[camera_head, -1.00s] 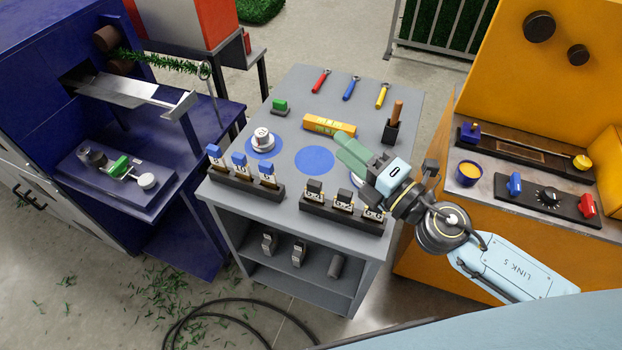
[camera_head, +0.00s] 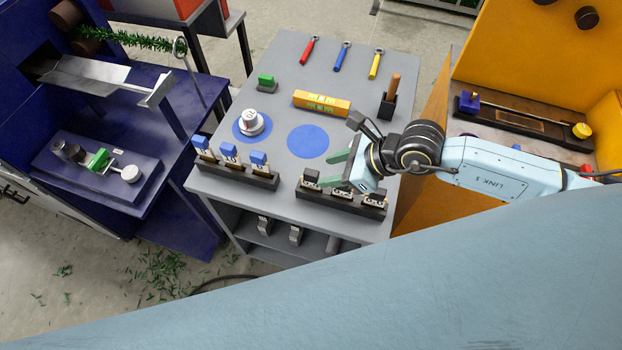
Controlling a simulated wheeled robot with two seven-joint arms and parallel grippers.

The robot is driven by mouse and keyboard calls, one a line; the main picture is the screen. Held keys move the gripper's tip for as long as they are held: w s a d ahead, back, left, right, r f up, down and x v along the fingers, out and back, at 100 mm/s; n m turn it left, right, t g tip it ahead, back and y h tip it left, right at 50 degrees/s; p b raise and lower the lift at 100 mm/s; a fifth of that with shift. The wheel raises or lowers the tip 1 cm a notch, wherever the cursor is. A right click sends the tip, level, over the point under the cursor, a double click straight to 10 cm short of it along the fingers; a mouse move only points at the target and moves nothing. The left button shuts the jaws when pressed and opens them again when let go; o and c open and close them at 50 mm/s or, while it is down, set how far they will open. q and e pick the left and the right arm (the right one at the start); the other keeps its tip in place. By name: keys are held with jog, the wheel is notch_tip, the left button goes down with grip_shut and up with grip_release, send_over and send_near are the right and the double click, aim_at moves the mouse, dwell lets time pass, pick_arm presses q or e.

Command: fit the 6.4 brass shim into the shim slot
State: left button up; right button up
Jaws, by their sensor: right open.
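My right gripper (camera_head: 332,170) is open, its two green fingers pointing left just above the back of the right-hand black rack (camera_head: 338,202). That rack holds several black-topped pieces, one of them at its left end (camera_head: 311,179). Their labels are too small to read, so I cannot tell which is the 6.4 brass shim. Another rack with blue-topped pieces (camera_head: 230,158) stands to its left. On the blue machine's table, a fixture (camera_head: 125,160) carries a green block (camera_head: 98,159) and a round pale knob. I cannot make out the shim slot. My left gripper is not in view.
The grey table (camera_head: 275,125) has two blue discs; a pale round weight-like part (camera_head: 251,122) sits on the left one. A yellow level (camera_head: 321,103), a holder with a brown handle (camera_head: 389,96) and three wrenches lie behind. The orange machine (camera_head: 540,60) stands right.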

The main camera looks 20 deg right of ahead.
aim_at(314, 173)
jog(key=shift+p+x, duration=0.3)
jog(key=shift+x, duration=3.2)
jog(key=shift+w+d, duration=0.1)
jog(key=shift+w, duration=0.05)
grip_shut()
